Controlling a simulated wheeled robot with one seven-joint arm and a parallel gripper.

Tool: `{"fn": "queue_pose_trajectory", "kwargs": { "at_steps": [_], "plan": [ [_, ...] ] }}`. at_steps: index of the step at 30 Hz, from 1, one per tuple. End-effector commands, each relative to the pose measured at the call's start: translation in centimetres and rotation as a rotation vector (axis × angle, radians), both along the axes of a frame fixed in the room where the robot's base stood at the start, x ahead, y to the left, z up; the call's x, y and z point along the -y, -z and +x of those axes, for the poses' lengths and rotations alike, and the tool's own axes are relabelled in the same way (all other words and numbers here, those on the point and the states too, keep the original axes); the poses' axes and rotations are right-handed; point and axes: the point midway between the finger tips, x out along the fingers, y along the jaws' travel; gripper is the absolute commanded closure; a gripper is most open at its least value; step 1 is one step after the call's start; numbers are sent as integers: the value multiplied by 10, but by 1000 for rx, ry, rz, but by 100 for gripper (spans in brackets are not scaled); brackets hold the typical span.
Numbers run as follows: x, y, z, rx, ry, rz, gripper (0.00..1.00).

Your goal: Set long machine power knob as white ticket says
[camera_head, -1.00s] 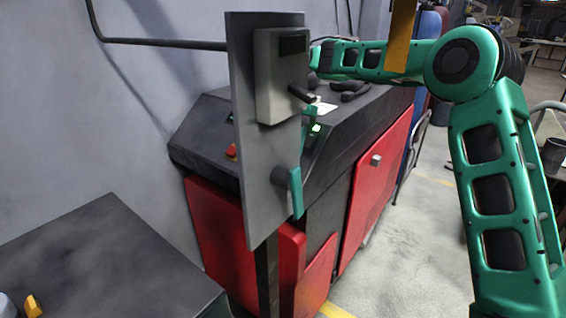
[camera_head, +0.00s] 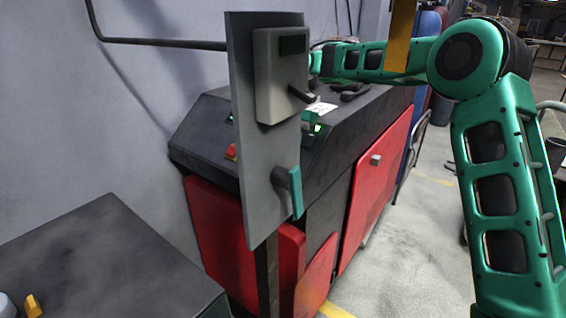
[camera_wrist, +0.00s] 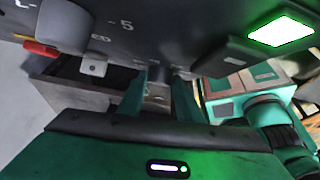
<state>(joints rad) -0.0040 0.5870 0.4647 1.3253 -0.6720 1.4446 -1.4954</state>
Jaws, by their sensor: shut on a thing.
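The long machine (camera_head: 215,135) has a dark sloping console above red doors. My gripper (camera_wrist: 163,72) reaches down to the console. In the head view it is mostly hidden behind a grey panel, with a bit of green showing past the panel's edge. In the wrist view its two green fingers are close together at the dark console face, shut on what seems to be the power knob, which is largely hidden between them. A "5" mark shows nearby; the knob's setting cannot be read.
The upright grey panel (camera_head: 255,180) on a post stands in front of the console, with a grey box (camera_head: 280,80), a black lever and a green handle (camera_head: 294,192). A lit green display (camera_wrist: 281,31) is beside my fingers. A dark cabinet (camera_head: 100,265) is at lower left.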

Motion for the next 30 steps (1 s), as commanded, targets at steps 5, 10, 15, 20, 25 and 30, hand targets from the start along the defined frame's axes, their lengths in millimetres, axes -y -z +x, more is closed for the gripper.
{"fn": "queue_pose_trajectory", "kwargs": {
  "at_steps": [5,10,15,20,25,30],
  "plan": [
    [3,0,-2,34,70,40,90],
    [5,0,-5,84,177,105,90],
    [7,1,-8,145,301,184,90],
    [8,3,-11,203,420,258,90],
    [9,5,-15,264,547,337,90],
    [10,7,-18,324,671,415,90]
  ]
}}
